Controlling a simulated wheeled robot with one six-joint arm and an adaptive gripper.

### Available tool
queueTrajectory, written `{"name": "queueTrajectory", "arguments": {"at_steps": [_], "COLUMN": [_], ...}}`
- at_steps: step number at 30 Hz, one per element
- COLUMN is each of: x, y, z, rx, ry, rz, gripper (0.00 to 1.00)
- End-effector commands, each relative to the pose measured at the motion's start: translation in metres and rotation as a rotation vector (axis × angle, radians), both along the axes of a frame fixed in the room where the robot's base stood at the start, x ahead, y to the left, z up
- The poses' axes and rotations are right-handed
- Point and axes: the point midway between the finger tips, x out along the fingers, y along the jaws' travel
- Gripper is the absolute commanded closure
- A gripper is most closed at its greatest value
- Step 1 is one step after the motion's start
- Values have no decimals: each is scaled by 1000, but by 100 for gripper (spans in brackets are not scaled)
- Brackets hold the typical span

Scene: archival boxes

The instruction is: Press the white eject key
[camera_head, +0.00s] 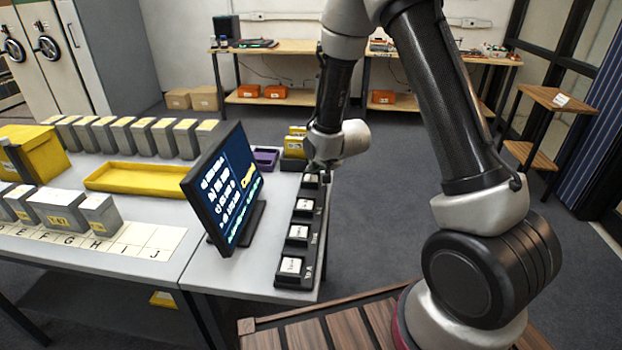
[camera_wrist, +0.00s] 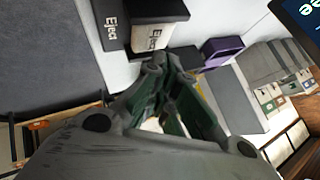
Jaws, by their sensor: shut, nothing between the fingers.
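The white eject key (camera_wrist: 150,37) shows in the wrist view, on a black key strip whose label reads "Eject". My gripper (camera_wrist: 166,64) is shut and empty, with its fingertips beside the lower edge of the key in that view. I cannot tell whether they touch it. In the head view, my gripper (camera_head: 325,184) points down over the far end of the black key strip (camera_head: 283,280). The far key (camera_head: 311,181) there is partly hidden close to my gripper. Several white keys run along the strip towards the near end.
A tilted monitor (camera_head: 222,190) stands left of the strip. A purple tray (camera_head: 265,158) and yellow boxes (camera_head: 294,146) lie beyond it. A yellow tray (camera_head: 135,177) and grey archival boxes (camera_head: 100,212) stand on the left table. The floor (camera_head: 380,230) right of the strip is clear.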

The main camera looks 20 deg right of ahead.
Motion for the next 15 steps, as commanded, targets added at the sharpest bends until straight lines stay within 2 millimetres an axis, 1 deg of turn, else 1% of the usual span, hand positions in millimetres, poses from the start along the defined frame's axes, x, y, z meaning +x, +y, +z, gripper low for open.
{"name": "queueTrajectory", "arguments": {"at_steps": [8,15], "x": [0,0], "y": [0,0], "z": [-1,-8], "rx": [0,0], "ry": [0,1], "rz": [0,0], "gripper": [100,100]}}
